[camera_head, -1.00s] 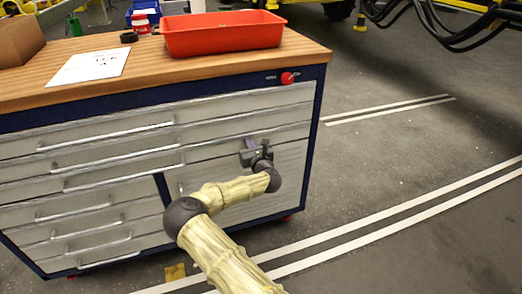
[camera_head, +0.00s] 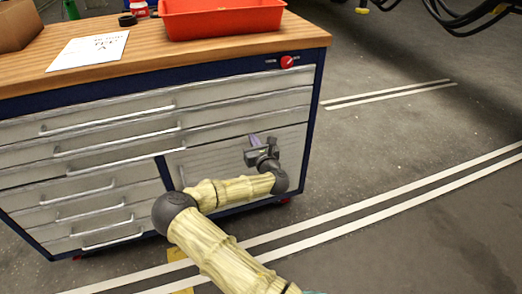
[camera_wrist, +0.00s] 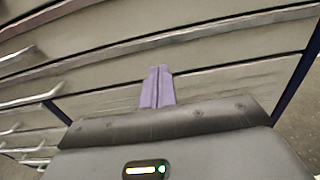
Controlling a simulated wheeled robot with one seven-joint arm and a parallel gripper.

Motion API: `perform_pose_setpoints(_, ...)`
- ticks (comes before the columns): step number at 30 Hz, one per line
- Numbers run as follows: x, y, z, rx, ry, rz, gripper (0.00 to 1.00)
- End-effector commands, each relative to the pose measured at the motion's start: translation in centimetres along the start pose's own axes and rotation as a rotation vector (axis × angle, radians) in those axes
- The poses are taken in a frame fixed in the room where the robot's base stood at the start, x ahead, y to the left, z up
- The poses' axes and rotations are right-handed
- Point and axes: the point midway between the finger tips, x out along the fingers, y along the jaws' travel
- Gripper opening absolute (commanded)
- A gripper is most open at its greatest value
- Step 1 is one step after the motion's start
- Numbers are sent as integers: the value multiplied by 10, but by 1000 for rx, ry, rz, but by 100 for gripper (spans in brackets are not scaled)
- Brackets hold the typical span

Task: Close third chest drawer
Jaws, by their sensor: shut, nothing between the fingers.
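The chest (camera_head: 311,120) is a dark blue cabinet with grey drawer fronts and long metal handles. The third drawer (camera_head: 222,137) is the lowest full-width one. Its front looks nearly flush with those above, but I cannot tell whether a small gap is left. My gripper (camera_head: 253,139) is at the right part of the chest front, around the third drawer's lower edge. In the wrist view its two purple fingers (camera_wrist: 158,87) are together, with nothing between them, pointing at the grey fronts. I cannot tell whether the tips touch.
The wooden top carries a red tray (camera_head: 222,20), a white paper sheet (camera_head: 90,50) and a black roll (camera_head: 127,20). Smaller drawers (camera_head: 95,205) lie below at the left. The floor right of the chest is clear, with white lines (camera_head: 400,205).

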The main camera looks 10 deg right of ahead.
Motion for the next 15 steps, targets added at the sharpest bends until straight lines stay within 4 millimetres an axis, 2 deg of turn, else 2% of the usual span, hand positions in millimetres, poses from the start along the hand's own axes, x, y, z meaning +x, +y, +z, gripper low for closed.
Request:
perform_pose_setpoints(3, -23, -7, 0, -1, 4, -11, 0)
perform_pose_setpoints(9, -52, -8, 0, -1, 4, -14, 0)
perform_pose_setpoints(15, -62, -7, -1, 0, 3, -11, 0)
